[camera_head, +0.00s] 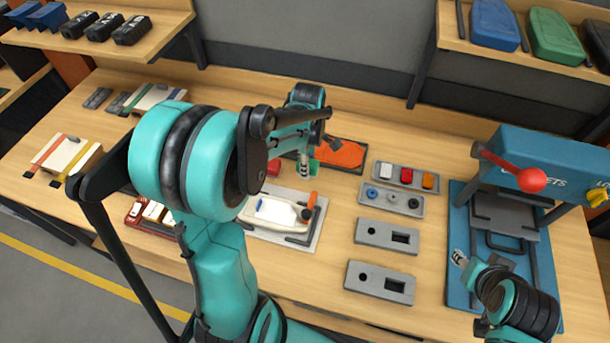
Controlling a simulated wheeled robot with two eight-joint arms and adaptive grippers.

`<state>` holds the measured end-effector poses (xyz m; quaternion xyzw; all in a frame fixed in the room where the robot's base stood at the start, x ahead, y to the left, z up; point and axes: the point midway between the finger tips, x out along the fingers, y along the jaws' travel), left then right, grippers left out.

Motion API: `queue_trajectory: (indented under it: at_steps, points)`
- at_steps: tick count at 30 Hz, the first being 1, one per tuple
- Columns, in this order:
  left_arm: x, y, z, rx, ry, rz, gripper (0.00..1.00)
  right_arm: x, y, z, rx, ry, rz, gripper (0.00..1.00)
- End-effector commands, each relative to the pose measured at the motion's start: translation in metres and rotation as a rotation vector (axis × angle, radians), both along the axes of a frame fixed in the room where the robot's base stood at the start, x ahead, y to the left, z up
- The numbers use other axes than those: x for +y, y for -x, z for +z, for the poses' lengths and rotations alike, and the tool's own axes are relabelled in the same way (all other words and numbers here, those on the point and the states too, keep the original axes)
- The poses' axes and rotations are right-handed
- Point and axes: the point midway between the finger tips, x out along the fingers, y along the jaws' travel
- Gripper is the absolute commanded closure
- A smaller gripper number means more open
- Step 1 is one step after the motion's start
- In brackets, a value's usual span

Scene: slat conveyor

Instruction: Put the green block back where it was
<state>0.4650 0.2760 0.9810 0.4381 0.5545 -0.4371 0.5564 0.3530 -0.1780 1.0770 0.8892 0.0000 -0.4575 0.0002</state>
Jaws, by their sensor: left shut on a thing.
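My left gripper (304,170) hangs over the middle of the bench, at the left end of the orange mat (345,153). It is shut on the small green block (308,183), of which only a little shows below the fingers. I cannot tell whether the block touches anything beneath. A red block (273,167) is just left of the gripper, partly hidden by my arm. My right gripper (460,258) is low over the blue press base at the right; its finger gap is too small to tell.
A grey tray (405,168) holds white, red and orange blocks; another tray (391,204) holds round knobs. Two grey plates (387,236) with holes lie in front. A white housing (275,212) sits on a grey board. A blue press (555,165) with a red-knobbed lever stands right.

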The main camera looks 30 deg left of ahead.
Motion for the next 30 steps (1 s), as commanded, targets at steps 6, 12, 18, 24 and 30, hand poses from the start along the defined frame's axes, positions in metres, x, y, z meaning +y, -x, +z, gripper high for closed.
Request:
queue_trajectory:
  at_steps: [6,12,18,24,30]
  points:
    - [0.01,0.001,-0.012,0.0,0.0,-0.001,0.94,0.0,0.0,-0.005,0.0,0.0,0.0,0.6]
    - [0.009,0.001,-0.042,0.0,0.0,-0.001,0.94,0.0,0.0,-0.018,0.0,0.0,0.0,0.6]
    - [0.009,0.001,-0.046,0.0,0.0,-0.001,0.94,0.0,0.0,-0.017,0.0,0.0,0.0,0.6]
    - [0.009,0.001,-0.049,0.0,0.0,-0.001,0.94,0.0,0.0,-0.021,0.0,0.0,0.0,0.6]
    - [0.009,0.001,-0.048,0.0,0.0,-0.001,0.46,0.0,0.0,-0.02,0.0,0.0,0.0,0.6]
